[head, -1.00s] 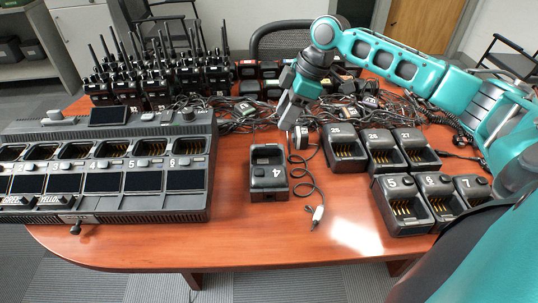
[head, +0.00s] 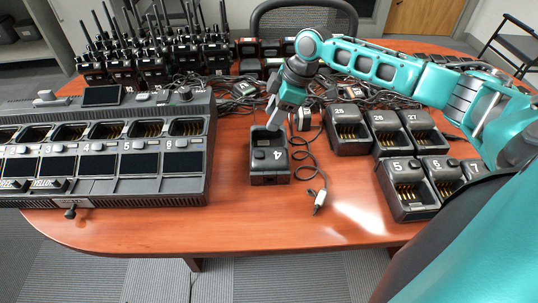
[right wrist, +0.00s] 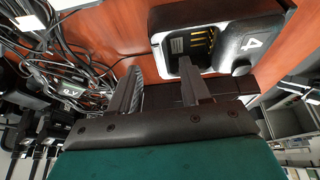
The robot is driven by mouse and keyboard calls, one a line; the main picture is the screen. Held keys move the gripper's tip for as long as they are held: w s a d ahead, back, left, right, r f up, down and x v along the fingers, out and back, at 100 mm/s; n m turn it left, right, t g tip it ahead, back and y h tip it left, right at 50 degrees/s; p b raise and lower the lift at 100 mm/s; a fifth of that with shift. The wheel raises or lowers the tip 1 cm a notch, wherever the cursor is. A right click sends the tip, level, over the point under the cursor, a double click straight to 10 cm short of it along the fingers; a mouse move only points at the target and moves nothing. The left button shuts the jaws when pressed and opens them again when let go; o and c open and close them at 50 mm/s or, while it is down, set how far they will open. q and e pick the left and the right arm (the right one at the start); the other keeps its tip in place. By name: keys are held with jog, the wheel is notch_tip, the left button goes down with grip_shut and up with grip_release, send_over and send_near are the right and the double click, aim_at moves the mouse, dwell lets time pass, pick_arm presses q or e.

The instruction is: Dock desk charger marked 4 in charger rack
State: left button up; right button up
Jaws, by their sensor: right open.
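The desk charger marked 4 (head: 268,172) is a dark block with an empty pocket. It stands on the table right of the long rack, its 4 upside down in the head view. It also shows in the right wrist view (right wrist: 228,48). My right gripper (head: 271,125) is open above the charger's far edge. In the right wrist view the open fingers (right wrist: 158,85) are apart, one overlapping the pocket; I cannot tell whether it touches. The long dark unit (head: 110,192), apparently the charger rack, has numbered bays and fills the table's left. My left gripper is out of view.
Chargers 25, 26 and 27 (head: 384,130) stand right of the charger, with 5, 6 and 7 (head: 410,188) in front. A loose cable (head: 312,170) lies beside charger 4. Radios (head: 150,55) and tangled cables are behind. The front table edge (head: 270,236) is clear.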

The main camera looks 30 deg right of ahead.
jog(key=x, duration=0.4)
jog(key=shift+s+d, duration=0.15)
jog(key=shift+s, duration=0.05)
grip_shut()
